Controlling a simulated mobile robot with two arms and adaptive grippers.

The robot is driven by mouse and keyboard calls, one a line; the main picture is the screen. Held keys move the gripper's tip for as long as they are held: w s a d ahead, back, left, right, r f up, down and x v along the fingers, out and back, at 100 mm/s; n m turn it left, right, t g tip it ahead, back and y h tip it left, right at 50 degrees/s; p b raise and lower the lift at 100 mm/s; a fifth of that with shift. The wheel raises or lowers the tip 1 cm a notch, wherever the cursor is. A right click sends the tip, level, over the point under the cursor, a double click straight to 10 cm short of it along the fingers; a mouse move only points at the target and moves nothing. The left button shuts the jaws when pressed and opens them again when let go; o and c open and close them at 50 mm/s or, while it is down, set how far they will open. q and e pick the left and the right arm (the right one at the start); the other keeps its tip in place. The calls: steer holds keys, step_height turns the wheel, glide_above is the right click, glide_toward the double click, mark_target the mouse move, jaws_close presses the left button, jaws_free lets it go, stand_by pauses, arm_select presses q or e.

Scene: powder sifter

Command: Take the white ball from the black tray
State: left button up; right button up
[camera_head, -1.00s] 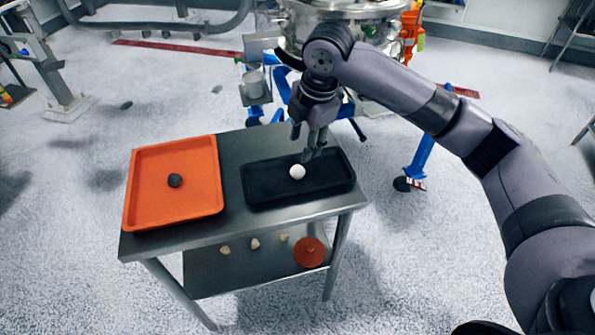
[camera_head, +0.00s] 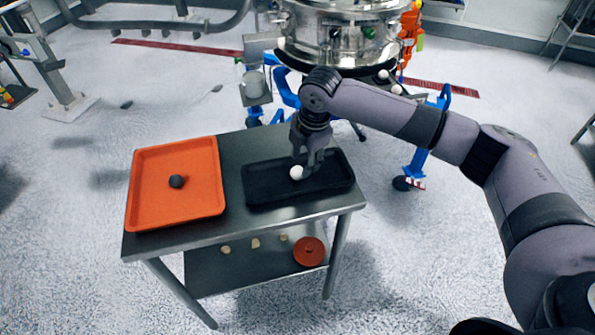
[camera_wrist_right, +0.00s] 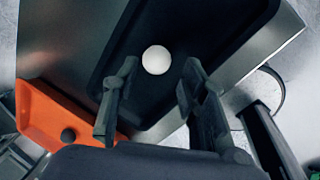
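The white ball (camera_head: 296,173) lies in the black tray (camera_head: 262,190), on the right half of the steel table. My right gripper (camera_head: 309,168) is low over the tray, right at the ball in the head view. In the right wrist view, its two fingers (camera_wrist_right: 152,82) are apart and the white ball (camera_wrist_right: 156,60) shows just beyond the gap between their tips. The gripper is open and nothing is clamped. Whether a finger touches the ball cannot be told. My left gripper is in neither view.
An orange tray (camera_head: 150,205) with a dark ball (camera_head: 177,181) sits on the table's left half. The lower shelf (camera_head: 215,277) holds a red round lid (camera_head: 309,251) and several small pale pieces. A steel vessel (camera_head: 345,35) on blue legs stands close behind the table.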

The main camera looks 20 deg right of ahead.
mark_target(298, 169)
steer(key=f, duration=0.3)
steer(key=w+a+f+p, duration=0.1)
steer(key=f, duration=0.1)
steer(key=c, duration=0.7)
steer(key=shift+r, duration=0.1)
